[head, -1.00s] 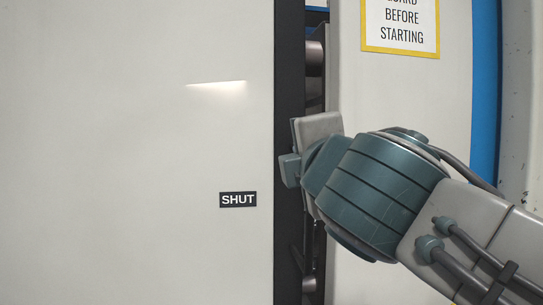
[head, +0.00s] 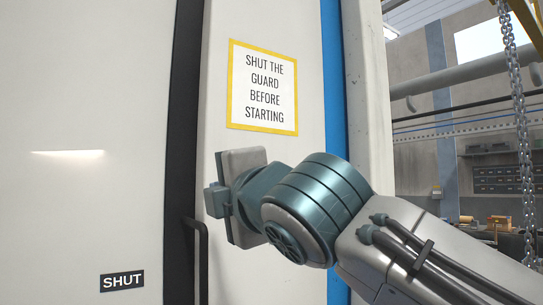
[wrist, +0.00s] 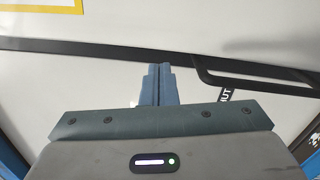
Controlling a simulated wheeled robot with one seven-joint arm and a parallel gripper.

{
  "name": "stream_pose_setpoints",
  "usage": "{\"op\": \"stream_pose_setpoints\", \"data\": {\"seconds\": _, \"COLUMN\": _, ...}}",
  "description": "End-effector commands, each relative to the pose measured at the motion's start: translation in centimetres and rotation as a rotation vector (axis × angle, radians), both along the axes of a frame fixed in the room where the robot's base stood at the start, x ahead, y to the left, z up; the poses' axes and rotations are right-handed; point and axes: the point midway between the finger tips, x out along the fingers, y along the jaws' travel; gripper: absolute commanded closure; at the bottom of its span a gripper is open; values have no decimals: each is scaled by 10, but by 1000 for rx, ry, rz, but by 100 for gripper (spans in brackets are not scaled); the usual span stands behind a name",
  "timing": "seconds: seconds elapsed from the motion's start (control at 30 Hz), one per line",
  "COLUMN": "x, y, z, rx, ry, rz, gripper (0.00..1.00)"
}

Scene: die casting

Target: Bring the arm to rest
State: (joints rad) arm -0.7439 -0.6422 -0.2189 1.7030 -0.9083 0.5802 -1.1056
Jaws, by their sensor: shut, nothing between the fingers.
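My gripper (head: 215,200) is at the end of my raised arm, in front of the white panel beside the guard's edge. The wrist view shows its two blue fingers (wrist: 158,84) together with nothing between them. The white guard (head: 80,90) fills the left of the head view, with a dark edge strip (head: 184,120) and a dark bar handle (head: 202,260). The handle also shows in the wrist view (wrist: 255,84), to the right of the fingers and apart from them. No gap shows between the guard's edge and the panel.
A yellow-framed sign (head: 262,87) is on the panel above my gripper. A black SHUT label (head: 122,281) is on the guard. A hanging chain (head: 522,130) and shelves with bins (head: 495,180) stand farther back at the right.

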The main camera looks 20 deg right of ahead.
Motion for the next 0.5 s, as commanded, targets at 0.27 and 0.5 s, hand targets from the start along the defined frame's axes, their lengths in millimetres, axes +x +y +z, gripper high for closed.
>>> {"op": "stream_pose_setpoints", "data": {"seconds": 0.27, "x": -22, "y": -50, "z": 34, "rx": 3, "ry": -2, "rz": 2, "gripper": 100}}
{"op": "stream_pose_setpoints", "data": {"seconds": 0.5, "x": -31, "y": -70, "z": 46, "rx": 0, "ry": 0, "rz": 1, "gripper": 100}}
